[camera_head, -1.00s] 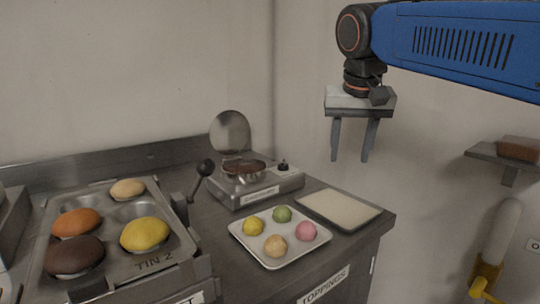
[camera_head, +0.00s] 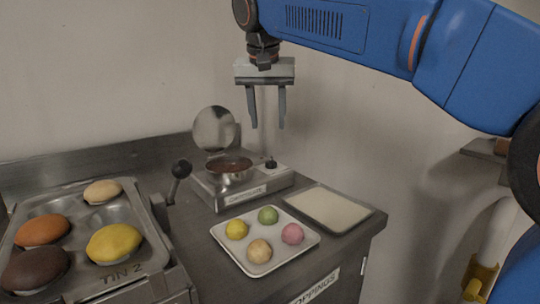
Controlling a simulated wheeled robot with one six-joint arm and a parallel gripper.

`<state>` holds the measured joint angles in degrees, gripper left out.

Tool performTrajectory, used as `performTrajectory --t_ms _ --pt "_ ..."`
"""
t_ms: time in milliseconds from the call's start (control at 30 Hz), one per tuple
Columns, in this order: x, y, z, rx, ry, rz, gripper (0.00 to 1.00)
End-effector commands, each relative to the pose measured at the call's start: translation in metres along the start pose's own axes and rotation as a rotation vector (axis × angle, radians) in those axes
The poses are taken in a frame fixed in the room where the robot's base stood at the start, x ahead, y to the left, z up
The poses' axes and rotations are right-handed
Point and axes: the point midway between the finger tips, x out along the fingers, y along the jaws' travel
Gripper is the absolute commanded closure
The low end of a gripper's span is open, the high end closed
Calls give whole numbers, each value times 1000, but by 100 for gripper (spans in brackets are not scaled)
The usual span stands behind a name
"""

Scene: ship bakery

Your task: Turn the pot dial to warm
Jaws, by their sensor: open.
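The chocolate pot (camera_head: 229,172) sits in a metal warmer base (camera_head: 230,196) with a label on its front. Its round lid (camera_head: 214,128) stands raised behind it. The small dark pot dial (camera_head: 270,163) is on the right part of the base's top. Its setting is too small to read. My gripper (camera_head: 268,128) points down above the dial, apart from it. Its two fingers are spread with nothing between them.
A white tray (camera_head: 221,231) holds several coloured balls in front of the warmer. A flat pale tray (camera_head: 328,208) lies to its right. A tin of buns (camera_head: 138,219) and a black-knobbed lever (camera_head: 181,168) are at left. A wall shelf (camera_head: 484,153) is at right.

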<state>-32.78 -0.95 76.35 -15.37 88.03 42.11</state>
Motion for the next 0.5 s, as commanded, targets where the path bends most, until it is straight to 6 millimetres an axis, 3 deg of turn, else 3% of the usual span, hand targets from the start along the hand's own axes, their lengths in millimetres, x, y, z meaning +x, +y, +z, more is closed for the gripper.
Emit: performTrajectory --t_ms 500 --pt "92 1 0 0 -2 3 55"
